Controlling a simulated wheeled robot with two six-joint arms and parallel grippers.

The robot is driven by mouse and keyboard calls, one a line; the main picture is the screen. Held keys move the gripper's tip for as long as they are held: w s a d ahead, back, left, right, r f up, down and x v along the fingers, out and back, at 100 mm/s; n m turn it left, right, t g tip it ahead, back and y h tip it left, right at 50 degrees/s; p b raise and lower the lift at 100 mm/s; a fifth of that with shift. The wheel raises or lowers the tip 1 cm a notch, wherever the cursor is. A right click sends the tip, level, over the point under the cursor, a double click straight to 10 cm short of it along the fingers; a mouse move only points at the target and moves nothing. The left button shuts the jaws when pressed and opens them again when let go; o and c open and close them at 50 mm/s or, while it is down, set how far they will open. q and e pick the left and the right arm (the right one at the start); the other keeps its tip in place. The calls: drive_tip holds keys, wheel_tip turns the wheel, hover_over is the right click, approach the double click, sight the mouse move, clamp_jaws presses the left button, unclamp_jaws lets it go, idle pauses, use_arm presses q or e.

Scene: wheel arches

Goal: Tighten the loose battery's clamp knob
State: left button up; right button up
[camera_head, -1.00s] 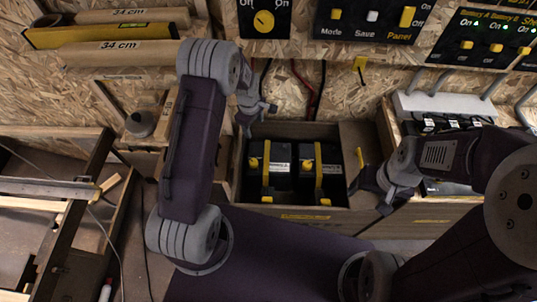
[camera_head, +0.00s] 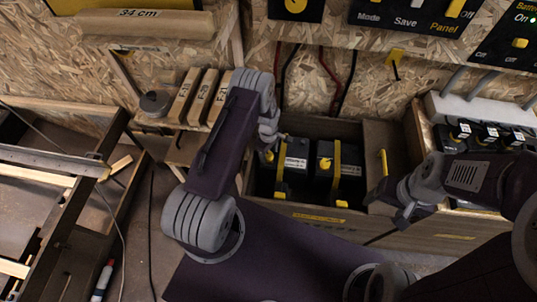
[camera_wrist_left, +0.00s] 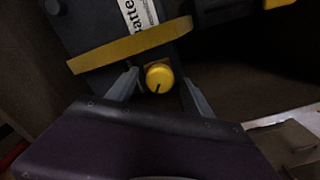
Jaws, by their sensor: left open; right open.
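Two black batteries with yellow clamp straps stand in a wooden box; the left battery (camera_head: 297,163) is partly behind my left arm, the right battery (camera_head: 349,158) is clear. My left gripper (camera_head: 272,143) is at the back of the left battery. In the left wrist view its two fingers (camera_wrist_left: 160,82) are open on either side of a round yellow clamp knob (camera_wrist_left: 159,77) with a dark mark, apart from it as far as I see. A yellow strap (camera_wrist_left: 130,46) crosses that battery aslant. My right gripper (camera_head: 385,200) is open and empty at the box's right front side.
The box's front wall (camera_head: 315,218) carries a yellow label. A yellow handle (camera_head: 384,162) stands upright at the box's right side. A switch panel (camera_head: 415,18) is on the wall, and wooden blocks (camera_head: 203,97) sit left of the box.

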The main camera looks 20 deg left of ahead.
use_arm(q)
drive_tip(key=shift+f, duration=0.1)
clamp_jaws()
drive_tip(key=shift+m, duration=0.3)
drive_tip(key=m, duration=0.5)
drive_tip(key=shift+m, duration=0.3)
drive_tip(key=m, duration=1)
drive_tip(key=shift+m, duration=0.4)
drive_tip(key=shift+m+b, duration=0.3)
drive_tip(key=shift+m, duration=2.2)
